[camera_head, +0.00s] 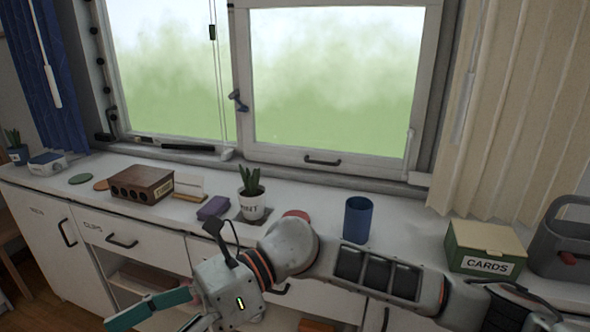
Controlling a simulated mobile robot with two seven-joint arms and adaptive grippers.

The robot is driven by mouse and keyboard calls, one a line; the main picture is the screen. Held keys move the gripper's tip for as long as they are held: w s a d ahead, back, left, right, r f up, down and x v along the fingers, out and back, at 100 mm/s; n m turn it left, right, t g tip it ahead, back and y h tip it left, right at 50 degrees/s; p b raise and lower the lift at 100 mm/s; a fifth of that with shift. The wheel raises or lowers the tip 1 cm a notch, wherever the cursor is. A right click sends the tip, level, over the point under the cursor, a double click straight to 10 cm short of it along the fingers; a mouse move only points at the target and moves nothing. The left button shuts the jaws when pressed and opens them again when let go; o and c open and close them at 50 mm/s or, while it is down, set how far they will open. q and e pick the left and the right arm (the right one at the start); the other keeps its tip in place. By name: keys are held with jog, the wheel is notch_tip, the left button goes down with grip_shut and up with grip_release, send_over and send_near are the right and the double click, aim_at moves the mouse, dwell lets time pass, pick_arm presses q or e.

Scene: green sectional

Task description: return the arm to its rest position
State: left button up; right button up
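My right arm (285,245) comes in from the right and reaches left across the front of the white counter. Its hand end, with my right gripper (195,315), is low at the left, in front of the cabinet fronts and partly cut by the bottom edge. A long teal piece (150,308) sticks out to the left from the hand. I cannot tell whether it is a finger or a held thing. Both fingertips are not clearly visible. My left gripper is not in view.
The counter (310,203) holds a potted plant (252,205), a purple block (213,208), a brown box (142,185), a blue cup (357,220), a green CARDS box (484,248) and a grey carrier (562,240). A window stands behind. A cabinet opening (140,277) lies near the hand.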

jog(key=w+d+r+m+t+y, duration=0.1)
jog(key=w+d+m+t+y, duration=0.2)
jog(key=w+m+t+y, duration=0.55)
jog(key=w+d+r+m+t+y, duration=0.1)
jog(key=w+d+m+t+y, duration=0.25)
jog(key=m, duration=0.95)
jog(key=w+d+f+m+t+h, duration=0.45)
jog(key=f+m+t, duration=0.25)
jog(key=m, duration=0.2)
jog(key=w+d+f+m+t+h, duration=0.3)
jog(key=d+f+m+t+h, duration=0.3)
jog(key=f+m+t, duration=0.15)
jog(key=d+f+m+h, duration=0.5)
jog(key=d+f+m, duration=0.15)
jog(key=f, duration=0.25)
jog(key=s+d+f+m+g+h, duration=0.3)
jog(key=s+d+f, duration=0.5)
jog(key=f, duration=0.3)
jog(key=s+d+f+m+g+h, duration=0.3)
jog(key=s+d+f, duration=0.6)
jog(key=f, duration=0.3)
jog(key=m+h, duration=0.1)
jog(key=m, duration=0.1)
jog(key=shift+s+f+m, duration=0.25)
jog(key=shift+f+m, duration=0.05)
jog(key=shift+m, duration=0.05)
